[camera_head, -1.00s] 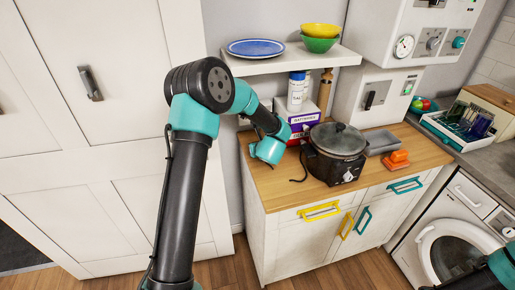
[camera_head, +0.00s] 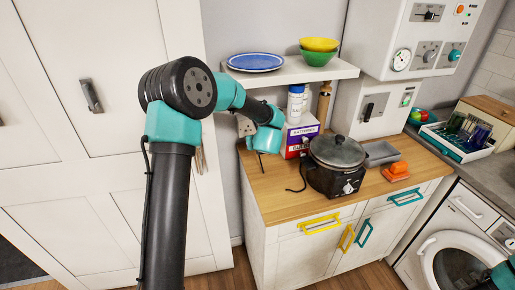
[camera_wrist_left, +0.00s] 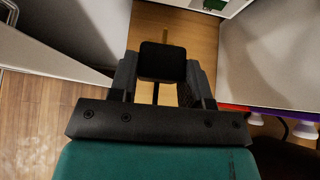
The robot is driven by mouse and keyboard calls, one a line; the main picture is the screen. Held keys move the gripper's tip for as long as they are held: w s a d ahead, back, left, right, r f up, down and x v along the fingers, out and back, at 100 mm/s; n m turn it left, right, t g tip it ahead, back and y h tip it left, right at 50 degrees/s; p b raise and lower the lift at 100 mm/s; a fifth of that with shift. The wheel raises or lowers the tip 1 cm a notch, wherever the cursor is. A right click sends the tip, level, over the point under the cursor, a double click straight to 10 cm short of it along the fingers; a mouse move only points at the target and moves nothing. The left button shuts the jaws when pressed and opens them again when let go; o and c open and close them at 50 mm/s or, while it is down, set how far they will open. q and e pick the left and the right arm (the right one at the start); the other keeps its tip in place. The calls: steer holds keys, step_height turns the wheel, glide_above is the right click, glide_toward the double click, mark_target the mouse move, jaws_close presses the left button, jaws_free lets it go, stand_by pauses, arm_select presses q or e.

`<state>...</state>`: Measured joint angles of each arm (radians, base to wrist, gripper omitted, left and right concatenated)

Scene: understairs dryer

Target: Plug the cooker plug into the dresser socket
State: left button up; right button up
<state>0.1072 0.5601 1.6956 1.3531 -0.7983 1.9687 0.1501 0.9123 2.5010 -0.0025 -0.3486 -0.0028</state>
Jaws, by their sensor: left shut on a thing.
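The black cooker plug (camera_wrist_left: 162,61) is held between the fingers of my left gripper (camera_wrist_left: 161,74), which is shut on it in the left wrist view. In the head view my left wrist is above the back left of the wooden worktop, near the wall; its fingers and the plug are hidden there. A pale socket plate (camera_head: 245,126) shows on the wall just left of that wrist, partly covered by my arm. The black slow cooker (camera_head: 336,166) stands on the dresser (camera_head: 270,201), its dark cord on the worktop at its left. My right gripper is out of view.
A batteries box (camera_head: 294,141) and bottles stand beside my left wrist, under a shelf (camera_head: 290,72) with a blue plate and bowls. A grey tray (camera_head: 380,153) and an orange object (camera_head: 396,171) are right of the cooker. The front left worktop is clear.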

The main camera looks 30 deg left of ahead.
mark_target(248, 129)
arm_select(q)
steer(key=shift+a+r, duration=0.1)
steer(key=shift+a, duration=0.05)
steer(key=shift+w+a, duration=1.9)
steer(key=shift+a, duration=0.1)
steer(key=shift+w+a, duration=0.75)
stand_by(2.0)
steer(key=shift+w+a+r, duration=0.1)
steer(key=shift+w+a, duration=0.05)
steer(key=shift+a, duration=0.1)
steer(key=o, duration=1.1)
steer(key=shift+a+r, duration=0.1)
steer(key=shift+a, duration=0.05)
